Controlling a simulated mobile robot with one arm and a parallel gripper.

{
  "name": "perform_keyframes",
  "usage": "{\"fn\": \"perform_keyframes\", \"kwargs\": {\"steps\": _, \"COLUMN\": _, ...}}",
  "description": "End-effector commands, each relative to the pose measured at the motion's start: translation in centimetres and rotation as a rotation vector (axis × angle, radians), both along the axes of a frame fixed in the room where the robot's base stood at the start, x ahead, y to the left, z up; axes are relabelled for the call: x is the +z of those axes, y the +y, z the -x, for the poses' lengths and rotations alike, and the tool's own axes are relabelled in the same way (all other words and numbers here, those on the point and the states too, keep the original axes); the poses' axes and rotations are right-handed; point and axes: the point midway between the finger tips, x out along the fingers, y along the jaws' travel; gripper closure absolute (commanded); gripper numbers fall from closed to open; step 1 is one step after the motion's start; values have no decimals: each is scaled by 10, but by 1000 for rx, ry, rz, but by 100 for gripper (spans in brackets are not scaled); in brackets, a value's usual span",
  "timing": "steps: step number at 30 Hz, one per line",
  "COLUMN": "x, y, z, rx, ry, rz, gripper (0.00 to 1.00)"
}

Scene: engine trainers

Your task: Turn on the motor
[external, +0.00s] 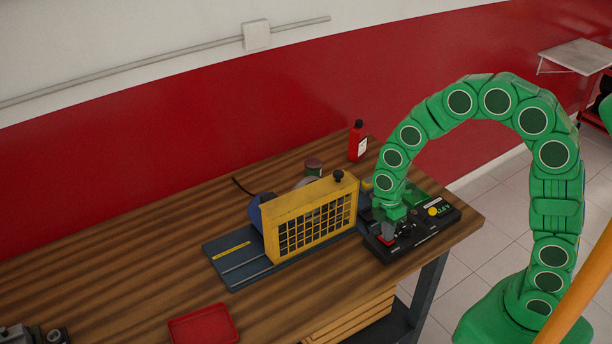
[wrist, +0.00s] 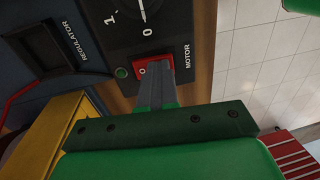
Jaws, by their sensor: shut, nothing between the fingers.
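The motor trainer has a yellow guard cage (external: 313,222) and a blue motor (external: 259,210) behind it. A black control box (external: 408,246) stands at its right. In the wrist view, the box's panel (wrist: 112,50) shows the word MOTOR beside a red rocker switch (wrist: 141,71) with a white mark. A small green round part (wrist: 121,72) sits left of the switch, and a dial marked 1 and 0 is above. My gripper (wrist: 159,65) is shut and empty, its tips at the switch and covering part of it. In the external view my gripper (external: 388,232) points down onto the box; I cannot tell whether it touches.
The wooden bench (external: 110,275) has clear room at left. A red tray (external: 204,325) lies at the front and a red bottle (external: 357,141) stands at the back. The yellow cage stands close left of my gripper. The bench's right edge is near the box.

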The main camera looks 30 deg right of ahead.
Motion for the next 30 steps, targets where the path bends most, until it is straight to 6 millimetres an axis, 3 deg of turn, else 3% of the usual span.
{"fn": "perform_keyframes", "kwargs": {"steps": 17, "x": 5, "y": 0, "z": -6, "rx": 0, "ry": 0, "rz": 0, "gripper": 100}}
{"fn": "perform_keyframes", "kwargs": {"steps": 23, "x": 28, "y": 1, "z": -11, "rx": 1, "ry": -6, "rz": -3, "gripper": 100}}
{"fn": "perform_keyframes", "kwargs": {"steps": 30, "x": 72, "y": 1, "z": -16, "rx": 1, "ry": -3, "rz": -2, "gripper": 100}}
